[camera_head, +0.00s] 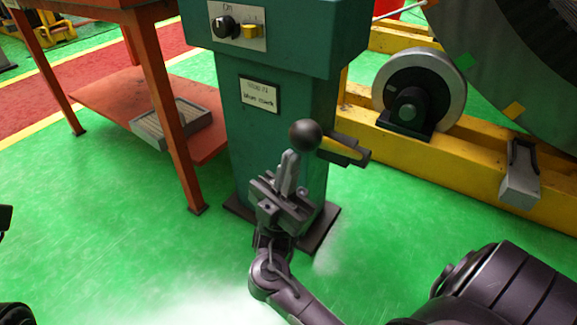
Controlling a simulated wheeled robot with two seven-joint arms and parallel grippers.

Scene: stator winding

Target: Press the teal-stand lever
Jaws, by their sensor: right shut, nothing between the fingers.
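The teal stand (275,150) is upright in the middle of the view, on a dark base plate. Its lever shows as a black ball knob (305,135) at the stand's right front. A yellow and dark grey bracket (343,150) shows just right of the knob. The lever's shaft is not clearly seen. My right gripper (290,156) points up in front of the stand, shut and empty. Its fingertips are just below and left of the knob; I cannot tell whether they touch it. My left gripper is not seen; only dark parts show at the left edge.
The stand's upper box carries a black dial (224,27) and a yellow switch (250,31). An orange table (168,95) with a grey tray (175,125) stands left. A yellow frame (462,160) with a roller (420,90) and a large disc (520,60) is at right.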

